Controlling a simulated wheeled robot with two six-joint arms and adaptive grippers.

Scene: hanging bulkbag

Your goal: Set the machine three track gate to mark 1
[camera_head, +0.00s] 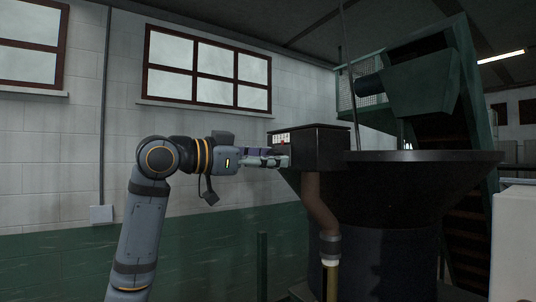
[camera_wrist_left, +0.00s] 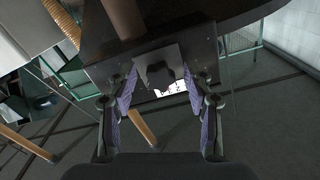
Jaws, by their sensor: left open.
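A dark box (camera_head: 322,150) sits at the left rim of the big dark round hopper, with a small white label with red marks (camera_head: 282,139) on its left face. My left gripper (camera_head: 284,161) is level and right up at that face. In the left wrist view the open fingers (camera_wrist_left: 160,82) stand on both sides of a dark knob-like handle (camera_wrist_left: 159,74) on a grey plate. A white strip with dark marks (camera_wrist_left: 170,88) shows beside the handle; its marks are too small to read surely. I cannot tell whether either finger touches the handle. My right gripper is not in view.
The round hopper (camera_head: 420,172) fills the right side. A brown pipe (camera_head: 319,205) runs down below the box. A green conveyor frame (camera_head: 470,90) rises behind. The wall (camera_head: 70,140) at left has open room before it.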

